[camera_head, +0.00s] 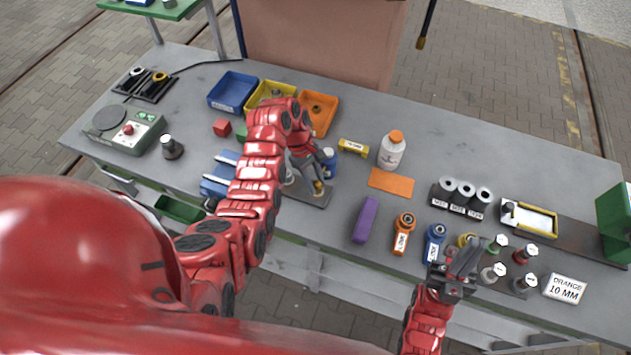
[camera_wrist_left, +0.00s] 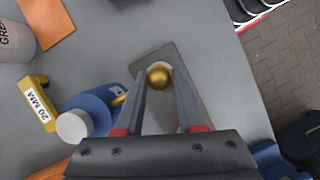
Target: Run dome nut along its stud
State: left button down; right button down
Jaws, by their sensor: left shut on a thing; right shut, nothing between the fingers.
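The brass dome nut (camera_wrist_left: 159,77) sits between the fingertips of my left gripper (camera_wrist_left: 160,82) in the left wrist view, over a dark grey plate (camera_wrist_left: 194,88). My left gripper is shut on it. In the head view the dome nut (camera_head: 318,187) shows small and gold at the tips of my left gripper (camera_head: 315,182), low over the plate. The stud is hidden from view, so I cannot tell how far the nut is on it. My right gripper (camera_head: 467,258) is shut and empty, above the front right of the bench among sockets and knobs.
A blue cylinder (camera_wrist_left: 88,112) with a white end stands close beside the left gripper. A yellow 20 MM block (camera_wrist_left: 35,104), a white grease bottle (camera_head: 391,151) and an orange sheet (camera_head: 391,182) lie to its right in the head view. A purple block (camera_head: 366,219) is nearby.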

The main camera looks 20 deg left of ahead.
pick_arm(q)
jog(key=shift+w+m, duration=0.1)
jog(key=shift+m, duration=0.2)
